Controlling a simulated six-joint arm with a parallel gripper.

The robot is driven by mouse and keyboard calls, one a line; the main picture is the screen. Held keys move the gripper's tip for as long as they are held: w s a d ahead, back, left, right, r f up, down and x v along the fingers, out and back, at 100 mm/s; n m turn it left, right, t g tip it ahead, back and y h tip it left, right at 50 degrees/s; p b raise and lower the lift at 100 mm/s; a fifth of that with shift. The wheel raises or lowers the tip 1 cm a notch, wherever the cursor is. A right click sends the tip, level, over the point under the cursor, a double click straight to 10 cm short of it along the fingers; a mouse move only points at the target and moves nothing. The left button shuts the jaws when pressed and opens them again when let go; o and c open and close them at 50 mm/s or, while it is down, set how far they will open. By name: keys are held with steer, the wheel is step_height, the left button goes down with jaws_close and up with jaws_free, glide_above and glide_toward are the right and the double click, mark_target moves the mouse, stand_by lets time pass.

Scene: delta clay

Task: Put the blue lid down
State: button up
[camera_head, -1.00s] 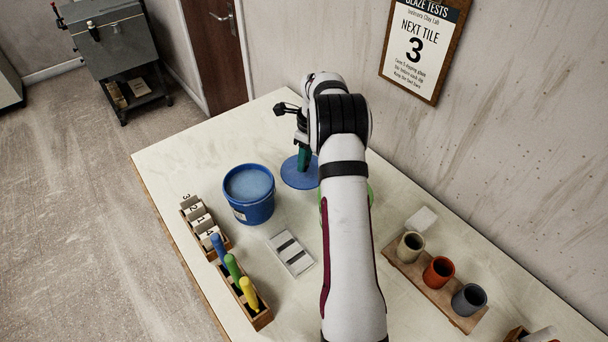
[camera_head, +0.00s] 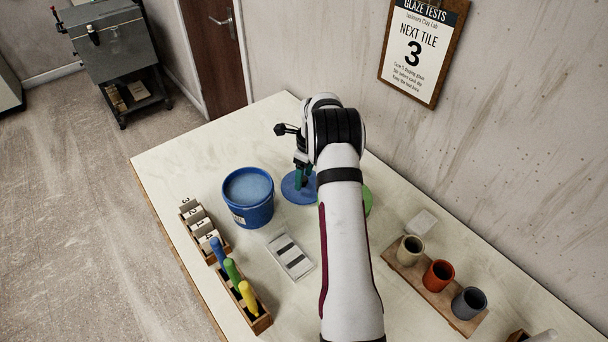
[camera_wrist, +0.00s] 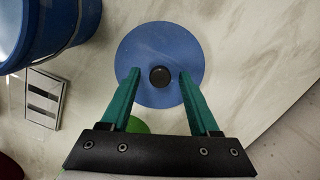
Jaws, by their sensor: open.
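The blue lid (camera_head: 297,190) lies flat on the table, to the right of the blue bucket (camera_head: 247,197). In the wrist view the lid (camera_wrist: 150,48) shows as a blue disc with a dark round knob (camera_wrist: 159,76) at its middle. My gripper (camera_wrist: 158,74) has its two green fingers apart, one on each side of the knob, with clear gaps to it. In the head view my gripper (camera_head: 301,180) is over the lid and hides part of it. The bucket is uncovered, with pale blue contents visible.
A green disc (camera_head: 366,200) is partly hidden behind my arm. A tile rack (camera_head: 204,226), a holder with coloured-handled tools (camera_head: 243,285) and a striped tray (camera_head: 290,254) are on the near side. Several cups stand on a wooden board (camera_head: 405,262) at the right.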

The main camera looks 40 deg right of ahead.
mark_target(308, 188)
step_height(308, 188, up, 12)
steer(key=s, duration=0.1)
steer(key=s+a+r+n, duration=0.2)
steer(key=a+r+n, duration=0.2)
steer(key=a, duration=0.3)
steer(key=s+a+r+n, duration=0.3)
steer(key=a+r+n, duration=0.1)
steer(key=a, duration=0.2)
steer(key=s+a+r+n+y, duration=0.1)
steer(key=s+a+r+n, duration=0.2)
steer(key=s+a+n, duration=0.8)
steer(key=s+a+f+n, duration=0.2)
steer(key=s+a+n, duration=0.1)
steer(key=s, duration=0.4)
steer(key=s+a+f+n+g, duration=0.1)
steer(key=s+a+n, duration=0.3)
steer(key=s, duration=0.4)
steer(key=shift+a+f, duration=0.45)
steer(key=shift+a, duration=0.1)
